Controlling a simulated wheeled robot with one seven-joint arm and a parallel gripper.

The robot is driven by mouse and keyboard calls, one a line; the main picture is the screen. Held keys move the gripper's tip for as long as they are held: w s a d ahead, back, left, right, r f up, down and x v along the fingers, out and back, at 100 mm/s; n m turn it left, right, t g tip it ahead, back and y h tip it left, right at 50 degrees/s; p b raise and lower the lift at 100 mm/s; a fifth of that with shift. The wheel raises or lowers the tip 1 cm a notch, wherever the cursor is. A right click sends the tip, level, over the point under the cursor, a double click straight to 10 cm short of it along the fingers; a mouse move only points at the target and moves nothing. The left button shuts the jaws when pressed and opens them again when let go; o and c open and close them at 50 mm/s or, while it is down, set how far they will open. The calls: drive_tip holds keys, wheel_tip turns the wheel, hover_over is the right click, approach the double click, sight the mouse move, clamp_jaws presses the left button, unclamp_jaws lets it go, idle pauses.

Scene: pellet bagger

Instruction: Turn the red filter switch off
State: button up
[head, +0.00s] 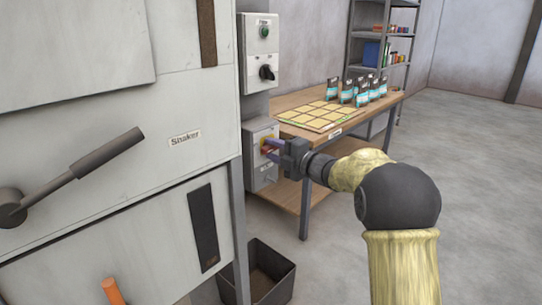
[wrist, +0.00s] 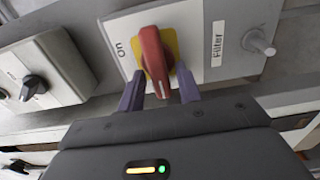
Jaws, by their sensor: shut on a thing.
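The red filter switch (wrist: 153,58) is a red rotary handle on a yellow plate (wrist: 171,42), mounted on a light grey box (head: 262,131). An "On" label lies to its left and a "Filter" label (wrist: 217,43) to its right in the wrist view. The handle's white-marked end points down toward my gripper in that view. My gripper (wrist: 160,76) has one purple finger on each side of the handle and is shut on it. In the head view my gripper (head: 271,147) reaches the box from the right, and its fingers partly hide the switch.
A box with a black rotary switch (head: 267,73) and a green button is above. A grey knob (wrist: 258,42) sits beside the Filter label. A wooden table (head: 298,99) with bags stands behind. A dark bin (head: 284,289) is on the floor below. Open floor lies right.

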drive_tip(key=shift+w+d+f, duration=0.1)
drive_tip(key=shift+d, duration=0.15)
drive_tip(key=o, duration=0.6)
drive_tip(key=v, duration=1.7)
drive_tip(key=shift+s+d, duration=0.1)
drive_tip(key=shift+s, duration=0.15)
drive_tip(key=shift+w, duration=0.1)
